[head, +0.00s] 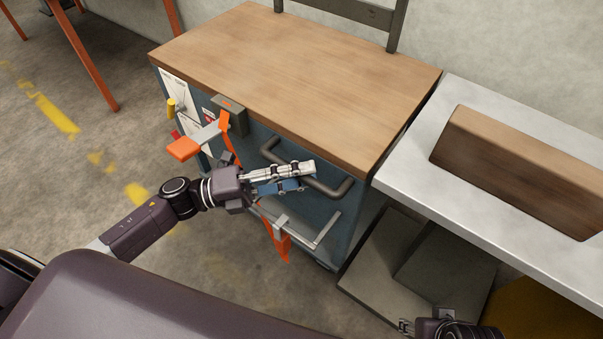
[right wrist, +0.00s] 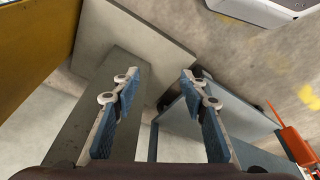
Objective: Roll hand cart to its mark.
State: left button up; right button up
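The hand cart (head: 290,70) has a wooden top, a blue body and a dark handle bar (head: 338,189) along its front side. It stands against the wall. My left gripper (head: 306,176) lies across the handle bar and covers its middle. Its two fingers look close together, and whether they close on the bar is hidden. My right gripper (right wrist: 158,88) is open in the right wrist view, with nothing between its fingers. It is low at the bottom right of the head view (head: 404,326), apart from the cart. I cannot pick out the mark for certain.
A grey bench (head: 425,165) with a brown block (head: 525,170) stands right of the cart. Grey panels (head: 400,255) are below it. An orange lever (head: 184,149) and orange strap hang on the cart's front. Worn yellow stripes (head: 55,113) cross the open floor at left.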

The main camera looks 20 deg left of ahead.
pick_arm(q)
jog(key=shift+c, duration=0.2)
grip_shut()
